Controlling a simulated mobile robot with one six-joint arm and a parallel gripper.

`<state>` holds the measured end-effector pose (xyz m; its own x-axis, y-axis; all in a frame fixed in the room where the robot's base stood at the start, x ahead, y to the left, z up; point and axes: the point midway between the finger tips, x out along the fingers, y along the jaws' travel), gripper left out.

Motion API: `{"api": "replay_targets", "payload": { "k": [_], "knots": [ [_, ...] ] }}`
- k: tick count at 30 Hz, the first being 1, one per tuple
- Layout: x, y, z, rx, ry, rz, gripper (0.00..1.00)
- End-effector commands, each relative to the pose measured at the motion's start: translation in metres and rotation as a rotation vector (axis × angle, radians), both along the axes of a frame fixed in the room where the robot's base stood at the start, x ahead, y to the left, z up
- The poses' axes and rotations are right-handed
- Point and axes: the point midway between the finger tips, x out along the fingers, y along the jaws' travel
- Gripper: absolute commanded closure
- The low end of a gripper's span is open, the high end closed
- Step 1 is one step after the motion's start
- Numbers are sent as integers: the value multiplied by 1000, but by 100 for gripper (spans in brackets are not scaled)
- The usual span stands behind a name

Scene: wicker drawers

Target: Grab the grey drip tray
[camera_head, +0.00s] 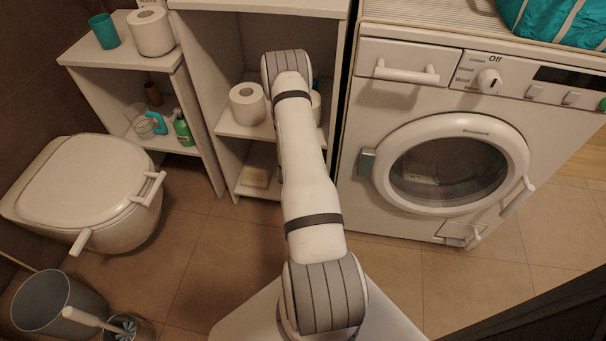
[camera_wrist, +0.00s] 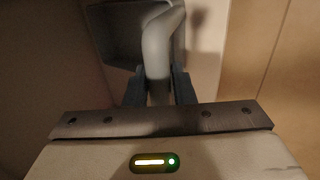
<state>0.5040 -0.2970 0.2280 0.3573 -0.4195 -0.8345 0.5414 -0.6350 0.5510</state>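In the wrist view a dark grey, shallow tray-like thing (camera_wrist: 112,38) with a raised rim lies at the upper left; I take it for the drip tray, but it is dim and partly covered. A smooth light grey curved piece (camera_wrist: 157,45) crosses in front of it and runs down between the two dark fingers of my gripper (camera_wrist: 159,88). The fingers stand apart, one on each side of this piece; whether they press on it is not clear. In the head view my arm reaches into the middle shelf and hides my gripper; I cannot pick out the tray there.
A toilet roll (camera_head: 247,104) stands on the shelf (camera_head: 228,127) left of my arm. A washing machine (camera_head: 351,195) is close on the right. A toilet (camera_head: 75,180), a bin (camera_head: 50,300) and a brush (camera_head: 125,326) are at left. Some floor (camera_head: 205,260) is clear.

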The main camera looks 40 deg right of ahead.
Motion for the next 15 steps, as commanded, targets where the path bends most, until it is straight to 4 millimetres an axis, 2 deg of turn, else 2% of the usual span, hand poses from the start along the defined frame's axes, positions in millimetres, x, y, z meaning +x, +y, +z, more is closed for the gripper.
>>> {"api": "replay_targets", "payload": {
  "k": [1, 8, 15],
  "knots": [
    [0, 0, 0, 0, 0, 0, 81],
    [0, 0, 0, 0, 0, -1, 100],
    [0, -1, 0, -1, 0, -1, 100]
  ]
}}
